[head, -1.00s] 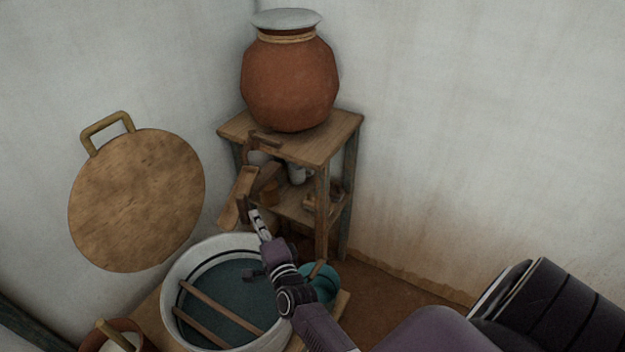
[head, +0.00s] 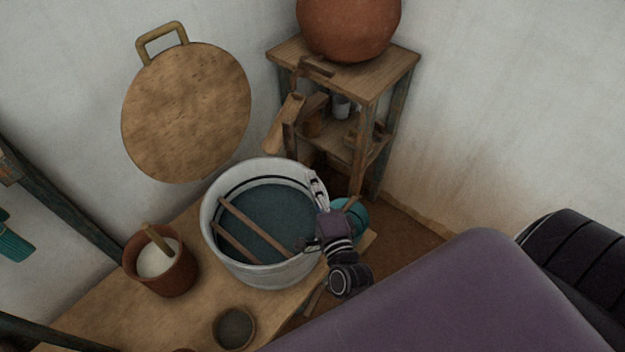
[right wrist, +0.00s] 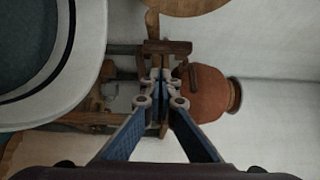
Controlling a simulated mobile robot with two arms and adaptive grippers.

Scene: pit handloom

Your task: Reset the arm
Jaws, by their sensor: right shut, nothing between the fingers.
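My right gripper (head: 318,188) is shut and empty in the head view, at the right rim of a white tub (head: 230,262). I cannot tell whether it touches the rim. In the right wrist view its fingertips (right wrist: 161,88) meet in front of the small shelf stand, with the tub (right wrist: 88,70) at the left. The tub holds dark blue-green liquid, and two wooden sticks (head: 240,218) lie across it. My left gripper is not in view.
A wooden stand (head: 395,62) with a clay pot (head: 348,28) is behind. A round board (head: 185,115) is on the left wall. A brown pot (head: 172,275) and small bowl (head: 234,328) stand on the table (head: 110,310). A teal vessel (head: 352,218) is beside the tub.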

